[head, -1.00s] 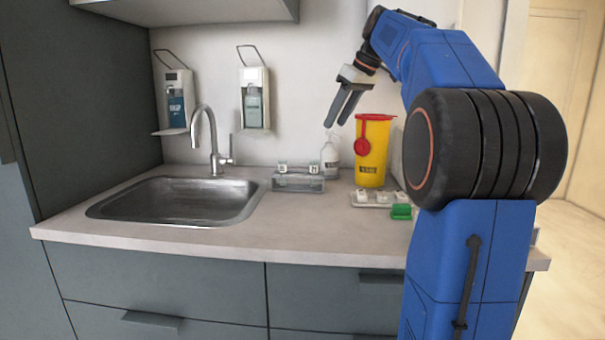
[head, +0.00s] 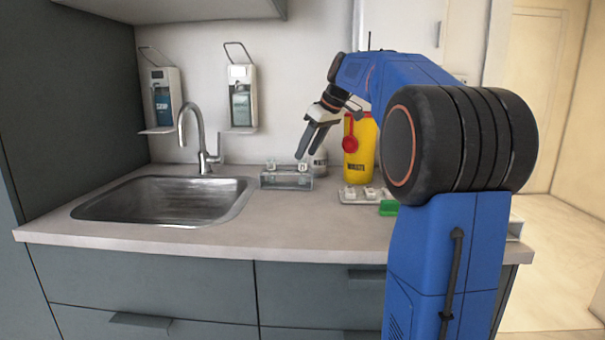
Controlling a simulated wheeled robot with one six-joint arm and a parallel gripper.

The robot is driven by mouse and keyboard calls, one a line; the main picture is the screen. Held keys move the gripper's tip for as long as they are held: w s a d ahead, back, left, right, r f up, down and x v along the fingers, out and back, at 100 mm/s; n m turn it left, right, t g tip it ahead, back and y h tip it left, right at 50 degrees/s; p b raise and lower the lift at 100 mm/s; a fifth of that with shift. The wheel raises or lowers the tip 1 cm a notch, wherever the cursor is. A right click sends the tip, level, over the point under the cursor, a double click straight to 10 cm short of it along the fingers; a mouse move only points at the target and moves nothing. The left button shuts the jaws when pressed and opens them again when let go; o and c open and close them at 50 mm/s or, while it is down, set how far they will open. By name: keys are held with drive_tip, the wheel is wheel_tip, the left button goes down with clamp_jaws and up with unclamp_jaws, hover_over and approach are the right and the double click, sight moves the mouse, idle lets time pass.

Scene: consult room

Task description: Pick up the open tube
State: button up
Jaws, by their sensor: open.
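A clear rack (head: 287,181) stands on the counter to the right of the sink. Two small pale labelled pieces show at its top, a left one (head: 271,164) and a right one (head: 302,166). Small tubes seem to be in the rack, but they are too small and see-through for me to tell which one is open. My gripper (head: 308,150) points down, open and empty. In the picture its fingertips are just above the right end of the rack. I cannot tell how far apart they are in depth.
A yellow waste bin (head: 360,155) with a red lid stands behind my arm. A white bottle (head: 318,161) is partly hidden behind my gripper. A white tray (head: 362,194) and a green block (head: 389,208) lie at right. The sink (head: 160,200) is left; the front counter is clear.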

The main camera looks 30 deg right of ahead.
hover_over(303, 183)
drive_tip(key=w, duration=0.1)
drive_tip(key=f, duration=0.4)
drive_tip(key=shift+w+d+f, duration=0.1)
drive_tip(key=shift+d, duration=0.1)
drive_tip(key=c, duration=1.1)
